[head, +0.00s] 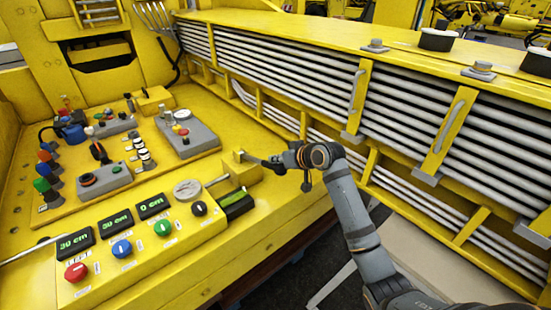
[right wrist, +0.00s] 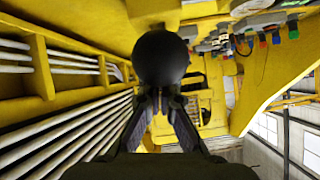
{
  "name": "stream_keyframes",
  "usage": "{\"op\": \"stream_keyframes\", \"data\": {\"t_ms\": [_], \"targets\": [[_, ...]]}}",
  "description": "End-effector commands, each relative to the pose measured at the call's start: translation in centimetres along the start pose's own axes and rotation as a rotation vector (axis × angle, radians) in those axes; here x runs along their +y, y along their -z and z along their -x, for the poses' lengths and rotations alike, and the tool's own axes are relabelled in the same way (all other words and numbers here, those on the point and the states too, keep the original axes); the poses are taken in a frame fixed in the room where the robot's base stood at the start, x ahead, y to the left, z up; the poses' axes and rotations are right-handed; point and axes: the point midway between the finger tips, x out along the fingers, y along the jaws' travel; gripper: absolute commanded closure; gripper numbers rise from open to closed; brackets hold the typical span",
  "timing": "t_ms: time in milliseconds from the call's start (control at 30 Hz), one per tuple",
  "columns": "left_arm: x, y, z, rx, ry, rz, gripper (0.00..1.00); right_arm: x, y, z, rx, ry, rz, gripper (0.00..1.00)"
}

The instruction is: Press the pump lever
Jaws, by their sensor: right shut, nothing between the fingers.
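The pump lever appears to be the grey rod (head: 254,159) that sticks out of a small yellow block beside the control panel. In the head view its outer end meets the tip of my right gripper (head: 277,162). In the right wrist view a round black knob (right wrist: 160,58), which seems to be the lever's end, sits straight ahead of the fingertips. My right gripper (right wrist: 160,95) is shut with nothing between its fingers. The knob hides what lies right behind it, and I cannot tell whether the fingers touch it. My left gripper is not in view.
A yellow control box (head: 140,255) with coloured buttons and green displays stands at the front left, with a round gauge (head: 187,190) on it. Switches and joysticks stand behind it. Racks of grey pipes (head: 300,85) run along the right, close to my right arm.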

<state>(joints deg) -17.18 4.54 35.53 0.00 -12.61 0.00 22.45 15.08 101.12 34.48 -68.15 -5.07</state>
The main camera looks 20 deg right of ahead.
Motion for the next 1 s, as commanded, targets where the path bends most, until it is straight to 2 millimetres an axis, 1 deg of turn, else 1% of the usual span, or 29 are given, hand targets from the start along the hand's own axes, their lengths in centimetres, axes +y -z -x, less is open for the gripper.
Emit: {"op": "stream_keyframes", "data": {"t_ms": [33,133,400,500,633,800,1000], "targets": [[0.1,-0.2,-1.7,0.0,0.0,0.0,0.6,0.4,-1.6,-0.7,0.017,0.003,0.001,1.0],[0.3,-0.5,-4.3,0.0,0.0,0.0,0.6,0.9,-3.8,-1.2,0.082,0.014,0.006,1.0],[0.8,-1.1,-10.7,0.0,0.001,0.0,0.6,1.6,-7.9,-2.5,0.26,0.052,0.013,1.0],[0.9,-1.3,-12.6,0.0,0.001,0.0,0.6,1.9,-9.0,-3.0,0.308,0.061,0.015,1.0],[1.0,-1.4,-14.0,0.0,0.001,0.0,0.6,2.1,-10.4,-3.6,0.332,0.066,0.014,1.0],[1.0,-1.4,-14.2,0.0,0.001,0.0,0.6,2.3,-11.1,-4.0,0.325,0.066,0.013,1.0],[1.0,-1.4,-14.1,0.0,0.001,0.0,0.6,2.4,-11.3,-4.1,0.318,0.065,0.01,1.0]]}}
